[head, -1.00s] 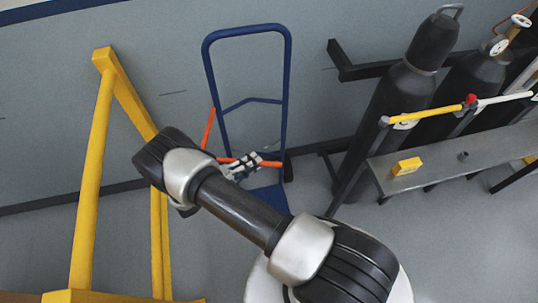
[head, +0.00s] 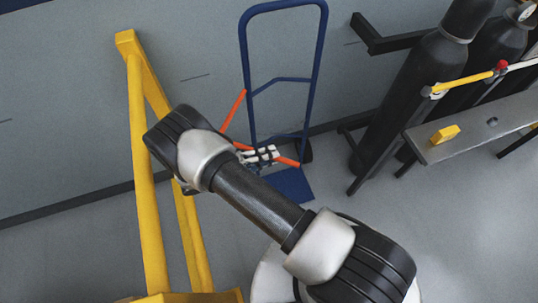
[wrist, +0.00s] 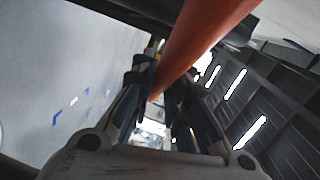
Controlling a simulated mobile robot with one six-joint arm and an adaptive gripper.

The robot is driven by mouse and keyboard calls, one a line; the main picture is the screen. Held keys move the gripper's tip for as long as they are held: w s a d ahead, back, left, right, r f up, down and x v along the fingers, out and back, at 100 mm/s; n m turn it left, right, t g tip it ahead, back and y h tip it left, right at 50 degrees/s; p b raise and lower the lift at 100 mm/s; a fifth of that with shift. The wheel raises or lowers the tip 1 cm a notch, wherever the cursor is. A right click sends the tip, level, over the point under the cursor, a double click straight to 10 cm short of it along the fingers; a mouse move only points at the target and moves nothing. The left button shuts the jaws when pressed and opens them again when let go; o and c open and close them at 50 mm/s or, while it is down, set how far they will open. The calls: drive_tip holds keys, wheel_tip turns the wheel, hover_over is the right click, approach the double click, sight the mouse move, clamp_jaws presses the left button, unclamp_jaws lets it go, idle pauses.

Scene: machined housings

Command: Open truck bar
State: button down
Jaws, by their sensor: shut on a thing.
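A blue hand truck (head: 250,70) stands upright near the grey wall, with a blue foot plate (head: 289,186) at the floor. An orange bar is on it. One orange length (head: 233,111) rises beside the left upright, and another (head: 287,162) runs across low, sloping down to the right. My gripper (head: 262,154) is shut around the lower length, partly hidden behind my wrist. In the wrist view the orange bar (wrist: 203,35) passes between the fingers of my gripper (wrist: 153,93). The bar's joint to the truck is hidden.
A yellow frame (head: 150,200) stands close on the left of my arm. Dark gas cylinders (head: 425,75) and a grey shelf (head: 470,141) with a yellow block (head: 445,134) are on the right. Open floor lies below the shelf.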

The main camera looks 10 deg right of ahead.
idle(0.3)
drive_tip(key=c, duration=1.6)
unclamp_jaws()
drive_tip(key=shift+o, duration=0.2)
